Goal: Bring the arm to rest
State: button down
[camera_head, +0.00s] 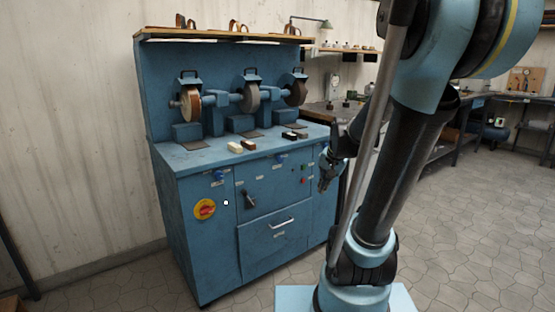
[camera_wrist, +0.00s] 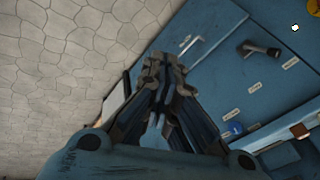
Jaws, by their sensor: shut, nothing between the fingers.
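My gripper (camera_head: 326,178) hangs in front of the right part of the blue grinding cabinet in the head view, apart from anything it could hold. In the wrist view its fingers (camera_wrist: 166,62) are together and empty, with the blue cabinet front behind them on the right and floor on the left. My arm fills the right foreground of the head view, its upper links raised and partly out of frame. Part of the gripper is dark and small in the head view.
The blue cabinet (camera_head: 205,240) carries several grinding wheels and small blocks (camera_head: 242,146) on its top. Its drawer handle (camera_head: 281,223) and a dark lever (camera_head: 249,199) stick out in front. A shelf (camera_head: 220,35) runs above. Tiled floor (camera_head: 455,225) at right is open.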

jog(key=s+d+f+n+g, duration=0.1)
jog(key=s+f+n, duration=0.1)
jog(key=s, duration=0.7)
jog(key=s+d+f+n+h, duration=0.1)
jog(key=s+n, duration=0.3)
jog(key=s, duration=0.6)
jog(key=shift+f+g+h, duration=0.3)
jog(key=shift+f+g, duration=0.1)
jog(key=shift+f, duration=0.45)
jog(key=shift+s, duration=0.1)
